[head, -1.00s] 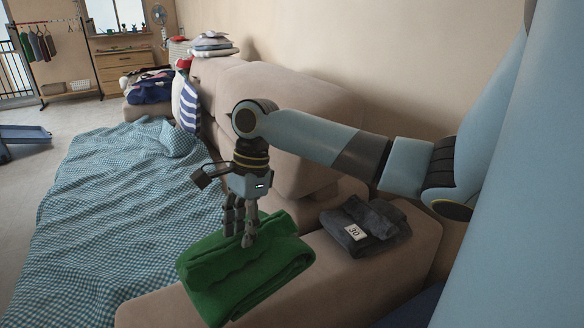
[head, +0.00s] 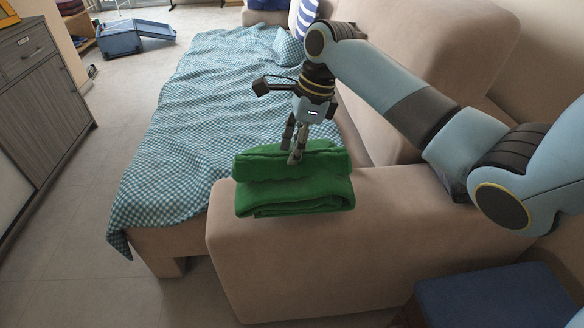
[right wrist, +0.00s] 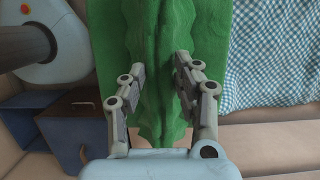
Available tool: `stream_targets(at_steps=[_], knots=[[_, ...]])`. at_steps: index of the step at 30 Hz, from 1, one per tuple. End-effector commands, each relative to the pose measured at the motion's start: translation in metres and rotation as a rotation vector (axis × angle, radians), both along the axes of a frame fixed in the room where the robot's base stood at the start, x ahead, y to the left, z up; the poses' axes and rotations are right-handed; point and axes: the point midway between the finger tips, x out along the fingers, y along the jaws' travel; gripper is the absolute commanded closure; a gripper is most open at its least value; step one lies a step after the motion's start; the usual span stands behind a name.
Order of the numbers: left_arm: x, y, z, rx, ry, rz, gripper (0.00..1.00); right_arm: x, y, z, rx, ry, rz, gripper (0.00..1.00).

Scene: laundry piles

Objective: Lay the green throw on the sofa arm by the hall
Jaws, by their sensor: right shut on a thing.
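The green throw (head: 293,196) is a folded bundle over the front end of the sofa arm (head: 300,262) in the head view. My right gripper (head: 296,153) is shut on the throw's top from above. I cannot tell whether the throw's underside touches the sofa arm. In the right wrist view, the throw (right wrist: 160,40) bunches up between the two fingers of the gripper (right wrist: 162,85). My left gripper is not in view.
A blue-and-white checked cloth (head: 205,130) covers the sofa seat and hangs over its edge. A blue-topped stool (head: 500,297) stands at lower right. A grey cabinet (head: 40,100) stands left, with clear floor between.

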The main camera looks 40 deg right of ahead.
Motion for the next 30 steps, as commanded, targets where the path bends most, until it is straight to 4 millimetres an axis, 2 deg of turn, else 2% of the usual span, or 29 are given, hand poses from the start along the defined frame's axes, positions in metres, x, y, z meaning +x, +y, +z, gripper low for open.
stream_targets(at_steps=[5, 12, 20, 21, 26, 30], knots=[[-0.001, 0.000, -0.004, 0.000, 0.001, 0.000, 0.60, 0.006, 0.004, -0.008, 0.001, -0.001, 0.001, 1.00], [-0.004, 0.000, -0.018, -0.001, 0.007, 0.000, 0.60, 0.005, 0.003, -0.042, 0.000, 0.001, 0.000, 1.00], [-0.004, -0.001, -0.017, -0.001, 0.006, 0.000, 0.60, 0.005, 0.003, -0.043, -0.001, -0.001, 0.002, 1.00], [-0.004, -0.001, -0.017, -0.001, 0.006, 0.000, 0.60, 0.005, 0.003, -0.043, -0.001, 0.000, 0.001, 0.65], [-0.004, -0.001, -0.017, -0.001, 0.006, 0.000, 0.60, 0.005, 0.003, -0.043, -0.001, 0.000, 0.001, 0.46], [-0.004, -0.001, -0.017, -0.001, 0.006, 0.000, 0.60, 0.005, 0.003, -0.043, -0.001, 0.000, 0.001, 0.46]])
